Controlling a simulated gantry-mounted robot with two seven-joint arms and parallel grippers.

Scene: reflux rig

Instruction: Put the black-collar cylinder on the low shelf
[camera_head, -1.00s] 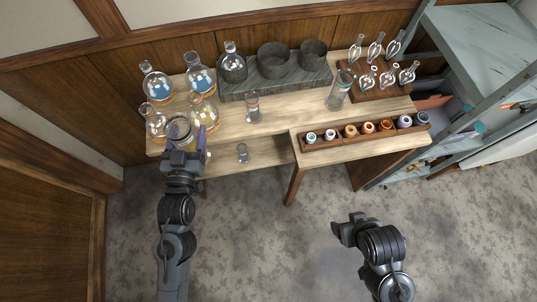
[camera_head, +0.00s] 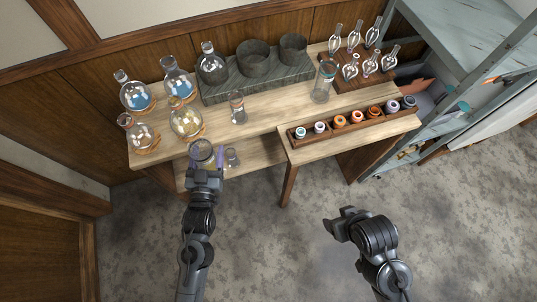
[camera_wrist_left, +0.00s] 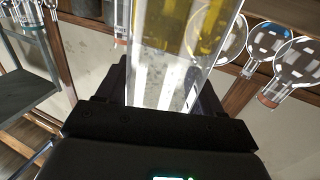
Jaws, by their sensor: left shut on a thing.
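My left gripper (camera_head: 205,165) is shut on an upright clear glass cylinder (camera_head: 202,149) with a dark rim. I hold it at the table's front left edge, above the left end of the low shelf (camera_head: 262,150). In the left wrist view the glass cylinder (camera_wrist_left: 180,50) rises between the fingers; its collar is out of that view. Yellow shows through the glass. A small glass cylinder (camera_head: 232,158) stands on the low shelf, just right of the held one. My right gripper (camera_head: 338,224) is over the floor, away from the table; its jaws are unclear.
Round flasks with blue and amber liquid, including an amber one (camera_head: 186,119), stand behind the held cylinder. Another cylinder (camera_head: 238,107) and a taller one (camera_head: 323,82) stand on the table. A rack of jars (camera_head: 350,121) is on the right. The low shelf's middle looks clear.

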